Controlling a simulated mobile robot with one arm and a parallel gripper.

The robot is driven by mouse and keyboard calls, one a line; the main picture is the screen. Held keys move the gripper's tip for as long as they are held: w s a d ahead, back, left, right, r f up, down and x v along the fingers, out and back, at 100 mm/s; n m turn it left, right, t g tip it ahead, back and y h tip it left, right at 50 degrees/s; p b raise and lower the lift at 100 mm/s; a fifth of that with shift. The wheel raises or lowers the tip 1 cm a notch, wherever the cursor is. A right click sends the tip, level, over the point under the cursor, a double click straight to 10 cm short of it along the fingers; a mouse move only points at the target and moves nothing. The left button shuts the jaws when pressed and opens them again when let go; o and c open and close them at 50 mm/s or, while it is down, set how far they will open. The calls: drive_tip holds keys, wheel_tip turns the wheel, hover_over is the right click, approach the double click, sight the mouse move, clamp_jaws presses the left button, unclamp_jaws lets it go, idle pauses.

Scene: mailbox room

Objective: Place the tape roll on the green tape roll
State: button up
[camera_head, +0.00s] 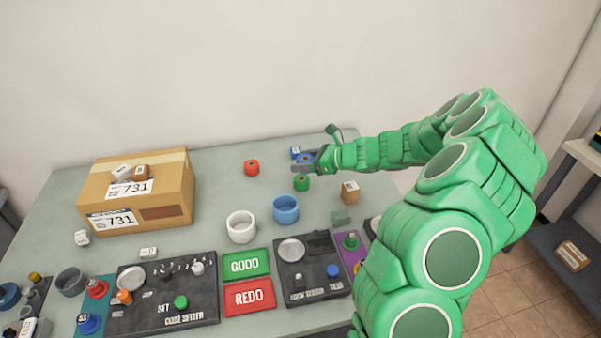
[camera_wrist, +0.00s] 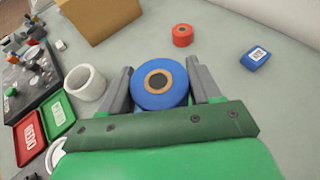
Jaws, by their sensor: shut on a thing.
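My gripper (camera_head: 306,163) is shut on a blue tape roll (camera_wrist: 160,84) with a brown core. The roll sits between the two grey fingers in the wrist view, its round face toward the camera. In the head view the blue roll (camera_head: 306,158) shows partly at the fingers. The green tape roll (camera_head: 301,183) stands on the table, just below the gripper in the head picture. It cannot be made out in the wrist view. How high the held roll is above the green one is hard to tell.
A red tape roll (camera_head: 251,168) stands to the left, and a small blue labelled box (camera_head: 295,152) lies behind the gripper. A blue cup (camera_head: 286,209), a white cup (camera_head: 241,227) and a wooden block (camera_head: 350,191) are nearby. A large carton (camera_head: 180,185) stands left.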

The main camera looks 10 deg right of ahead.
hover_over(301, 178)
drive_tip(key=shift+a+f, duration=0.1)
drive_tip(key=shift+f, duration=4.6)
drive_tip(key=shift+f, duration=0.1)
drive_tip(key=o, duration=1.1)
drive_tip(key=shift+c, duration=0.2)
